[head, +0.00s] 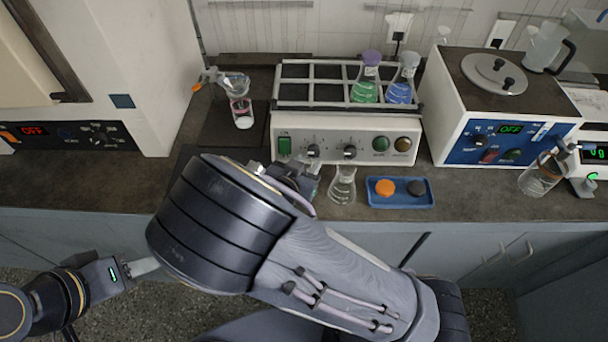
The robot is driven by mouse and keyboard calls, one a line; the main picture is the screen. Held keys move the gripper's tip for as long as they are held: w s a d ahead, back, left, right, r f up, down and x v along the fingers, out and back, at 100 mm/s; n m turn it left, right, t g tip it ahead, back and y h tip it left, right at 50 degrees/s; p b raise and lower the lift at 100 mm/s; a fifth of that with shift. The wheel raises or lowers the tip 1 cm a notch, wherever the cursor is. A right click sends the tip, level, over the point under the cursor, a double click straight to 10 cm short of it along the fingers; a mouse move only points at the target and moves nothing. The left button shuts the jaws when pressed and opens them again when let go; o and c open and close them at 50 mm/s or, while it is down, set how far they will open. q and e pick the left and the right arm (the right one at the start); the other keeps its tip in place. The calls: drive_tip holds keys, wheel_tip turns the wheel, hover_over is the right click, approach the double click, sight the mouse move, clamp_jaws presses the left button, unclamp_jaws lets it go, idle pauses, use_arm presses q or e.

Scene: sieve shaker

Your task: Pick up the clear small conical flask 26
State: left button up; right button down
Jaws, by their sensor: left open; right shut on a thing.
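A small clear conical flask (342,187) is upright at the counter's front, below the grey control panel and left of a blue tray. My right gripper (312,177) is at the flask's left side, shut on it; my thick wrist covers much of the gripper, and the finger contact is hard to see. My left gripper (145,266) is low at the left, in front of the counter, open and empty.
The blue tray (400,201) holds an orange and a dark round piece. A rack (317,95) behind holds a green flask (365,90) and a blue flask (400,91). A clamped glass vessel (241,112) stands left; a white bath (462,115) stands right.

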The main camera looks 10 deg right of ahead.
drive_tip(key=shift+r, duration=0.15)
drive_tip(key=shift+r+p, duration=0.3)
drive_tip(key=shift+r, duration=0.7)
drive_tip(key=s+a+r+p, duration=0.4)
drive_tip(key=a+r, duration=0.1)
drive_tip(key=r, duration=0.3)
drive_tip(key=s+a+r+p, duration=0.4)
drive_tip(key=a+r, duration=0.2)
drive_tip(key=r, duration=0.1)
drive_tip(key=shift+a+r, duration=0.2)
drive_tip(key=shift+r, duration=0.2)
